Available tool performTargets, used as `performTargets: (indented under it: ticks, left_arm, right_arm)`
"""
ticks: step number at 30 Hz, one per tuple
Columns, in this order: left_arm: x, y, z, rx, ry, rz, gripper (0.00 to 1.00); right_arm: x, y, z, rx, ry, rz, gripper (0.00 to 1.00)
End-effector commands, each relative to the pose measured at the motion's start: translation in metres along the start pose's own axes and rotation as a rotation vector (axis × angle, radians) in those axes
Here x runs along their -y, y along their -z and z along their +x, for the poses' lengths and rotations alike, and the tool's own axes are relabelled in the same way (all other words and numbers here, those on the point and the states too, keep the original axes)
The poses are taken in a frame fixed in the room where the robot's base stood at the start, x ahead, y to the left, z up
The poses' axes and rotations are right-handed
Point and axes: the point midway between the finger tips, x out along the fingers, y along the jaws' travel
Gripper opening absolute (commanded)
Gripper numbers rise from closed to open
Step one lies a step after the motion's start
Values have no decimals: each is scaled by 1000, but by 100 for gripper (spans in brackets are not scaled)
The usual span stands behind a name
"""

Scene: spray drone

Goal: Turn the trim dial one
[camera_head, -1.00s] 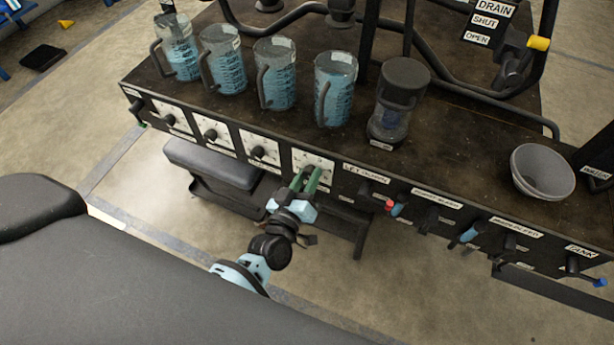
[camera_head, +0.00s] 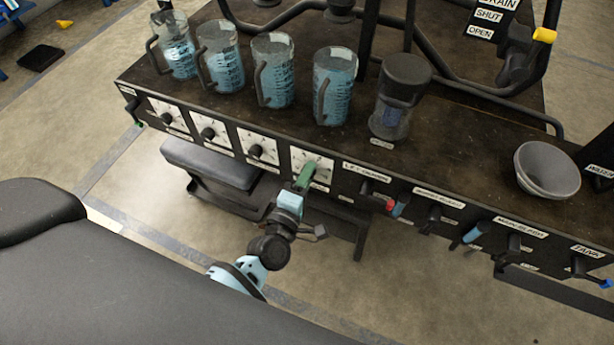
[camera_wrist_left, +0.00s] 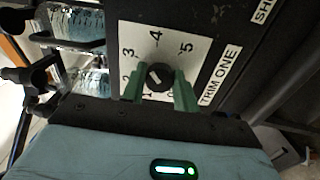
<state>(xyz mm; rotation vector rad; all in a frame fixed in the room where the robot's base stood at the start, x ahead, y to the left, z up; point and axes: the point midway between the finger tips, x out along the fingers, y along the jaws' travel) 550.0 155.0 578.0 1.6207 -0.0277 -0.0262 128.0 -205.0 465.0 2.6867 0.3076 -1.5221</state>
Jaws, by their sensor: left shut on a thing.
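The trim one dial is a round black knob (camera_wrist_left: 160,77) on a white plate marked with numbers from 0 to 5 and labelled TRIM ONE. In the head view its white plate (camera_head: 325,165) is the rightmost of the row of dial plates on the bench front. My left gripper (camera_head: 307,172) reaches it from below. In the left wrist view its green fingers (camera_wrist_left: 160,92) sit on either side of the knob, shut on it. The fingers hide part of the plate and numbers. The knob's exact pointer setting is hard to read. My right gripper is not in view.
Several clear jugs of blue liquid, one of them here (camera_head: 335,88), and a dark-lidded container (camera_head: 393,110) stand on the bench above. A grey bowl (camera_head: 546,172) sits at right. Valve handles, one with a red part (camera_head: 391,206), line the bench front right of the dial.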

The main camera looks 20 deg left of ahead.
Motion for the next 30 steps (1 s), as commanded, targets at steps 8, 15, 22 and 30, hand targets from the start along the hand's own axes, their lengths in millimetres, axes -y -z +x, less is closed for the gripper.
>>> performTargets:
  ticks: [8,15,22,30]
  left_arm:
    - [1,0,0,1,1,-217,7]
    - [0,0,0,1,2,-337,7]
    - [0,0,0,0,1,-391,7]
    - [-1,0,0,0,1,-401,7]
  right_arm:
    - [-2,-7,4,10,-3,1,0]
    - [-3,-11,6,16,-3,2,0]
    - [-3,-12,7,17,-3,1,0]
    - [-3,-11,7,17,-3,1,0]
